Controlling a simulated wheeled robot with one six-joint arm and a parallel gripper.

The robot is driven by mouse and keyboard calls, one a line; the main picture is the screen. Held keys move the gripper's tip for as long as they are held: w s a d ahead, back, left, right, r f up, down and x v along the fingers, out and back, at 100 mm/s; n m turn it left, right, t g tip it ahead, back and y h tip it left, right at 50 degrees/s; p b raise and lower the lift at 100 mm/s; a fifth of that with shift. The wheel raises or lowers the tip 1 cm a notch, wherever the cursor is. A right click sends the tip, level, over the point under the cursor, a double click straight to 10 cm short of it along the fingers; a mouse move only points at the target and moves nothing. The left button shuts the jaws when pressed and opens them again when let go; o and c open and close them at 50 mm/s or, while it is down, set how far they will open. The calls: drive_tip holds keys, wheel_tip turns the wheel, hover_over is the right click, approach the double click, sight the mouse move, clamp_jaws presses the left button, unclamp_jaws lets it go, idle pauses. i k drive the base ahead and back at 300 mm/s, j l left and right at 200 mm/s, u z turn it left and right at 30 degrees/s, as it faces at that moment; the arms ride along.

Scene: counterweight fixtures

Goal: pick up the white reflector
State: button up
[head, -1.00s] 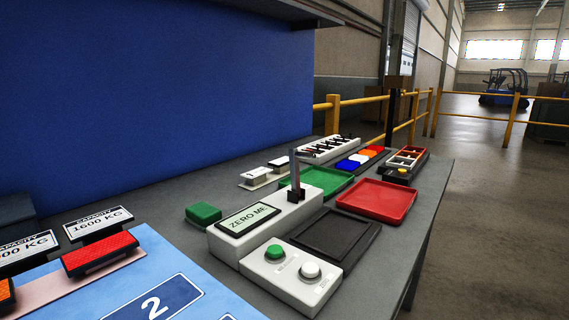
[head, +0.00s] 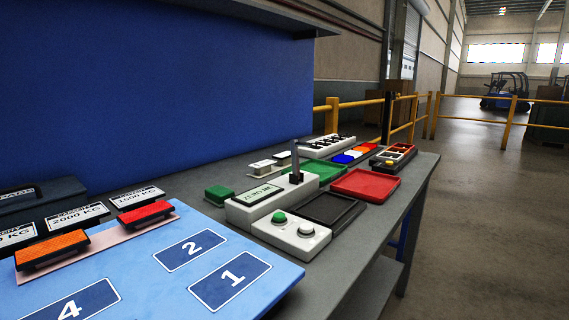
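A small white piece (head: 353,153), which looks like the white reflector, sits toward the far end of the bench. It lies in a row between a blue piece (head: 343,158) and an orange piece (head: 362,149), with a red piece (head: 370,146) beyond. It is small at this distance, so its detail is hard to tell. My gripper is not in view.
Near left, a light blue board (head: 214,285) carries numbered labels, with an orange reflector (head: 52,247) and a red reflector (head: 145,212) behind. A display box (head: 240,212), button box (head: 291,240), green tray (head: 322,178) and red tray (head: 366,189) stand farther along.

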sight(282, 155)
drive_tip(key=k+u, duration=0.2)
drive_tip(key=u, duration=0.9)
drive_tip(key=i+l, duration=0.15)
drive_tip(key=l, duration=0.3)
drive_tip(key=i+l+u, duration=0.1)
drive_tip(key=l, duration=0.4)
drive_tip(key=i+l, duration=0.1)
drive_tip(key=l, duration=0.35)
drive_tip(key=i+l+u, duration=0.1)
drive_tip(key=l, duration=0.4)
drive_tip(key=i+l, duration=0.1)
drive_tip(key=l, duration=0.35)
drive_tip(key=i+l, duration=0.1)
drive_tip(key=l, duration=0.35)
drive_tip(key=i+l, duration=0.1)
drive_tip(key=l, duration=0.4)
drive_tip(key=i+l, duration=0.15)
drive_tip(key=l, duration=0.3)
drive_tip(key=i+l, duration=0.1)
drive_tip(key=l, duration=0.35)
drive_tip(key=i+l, duration=0.1)
drive_tip(key=l, duration=0.35)
drive_tip(key=i+l, duration=0.1)
drive_tip(key=l, duration=0.4)
